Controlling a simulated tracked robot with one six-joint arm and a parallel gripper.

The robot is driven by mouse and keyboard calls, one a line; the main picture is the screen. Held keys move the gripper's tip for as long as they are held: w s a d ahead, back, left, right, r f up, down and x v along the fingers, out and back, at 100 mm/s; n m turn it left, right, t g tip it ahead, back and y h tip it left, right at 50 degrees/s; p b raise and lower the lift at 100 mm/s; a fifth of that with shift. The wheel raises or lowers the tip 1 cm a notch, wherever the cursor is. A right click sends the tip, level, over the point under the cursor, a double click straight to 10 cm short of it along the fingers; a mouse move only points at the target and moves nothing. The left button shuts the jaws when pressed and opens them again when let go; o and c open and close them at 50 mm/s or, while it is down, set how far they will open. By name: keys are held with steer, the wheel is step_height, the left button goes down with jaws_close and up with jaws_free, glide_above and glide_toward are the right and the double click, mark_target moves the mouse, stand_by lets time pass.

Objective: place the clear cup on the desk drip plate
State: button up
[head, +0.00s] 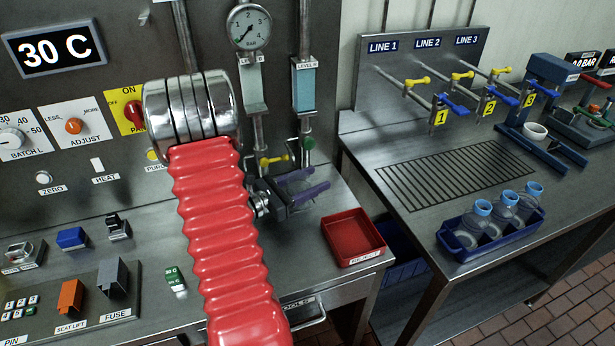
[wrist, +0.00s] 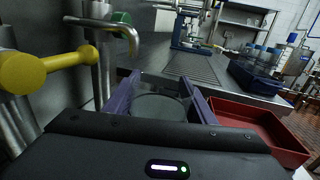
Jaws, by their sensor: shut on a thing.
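My gripper (head: 304,186) reaches in at the desk's back right, its two purple fingers on either side of the clear cup. The wrist view shows the cup (wrist: 158,107) as a dark, see-through round shape between the fingers of my gripper (wrist: 160,88). In the head view I cannot make out the cup clearly. A bent metal spout (wrist: 125,28) shows above and slightly left of the cup in the wrist view. I cannot make out the desk drip plate; my arm and gripper cover part of the desk there. I cannot tell the cup's height above the desk.
A yellow valve handle (wrist: 45,68) is close on the left. A red reject tray (head: 353,237) lies right of my gripper. The bench beyond has a slotted grate (head: 455,180) and a blue crate (head: 478,241) of capped bottles. My red arm covers the desk's middle.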

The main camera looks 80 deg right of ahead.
steer(key=d, duration=0.1)
steer(key=w+d, duration=0.1)
steer(key=shift+w+d, duration=0.3)
steer(key=shift+d, duration=0.05)
steer(key=shift+w+d+f, duration=0.1)
steer(key=shift+d+f, duration=0.05)
steer(key=shift+f, duration=0.45)
steer(key=o, duration=0.7)
steer(key=shift+o, duration=0.2)
steer(key=shift+w, duration=0.1)
steer(key=v, duration=1.2)
steer(key=shift+r, duration=0.1)
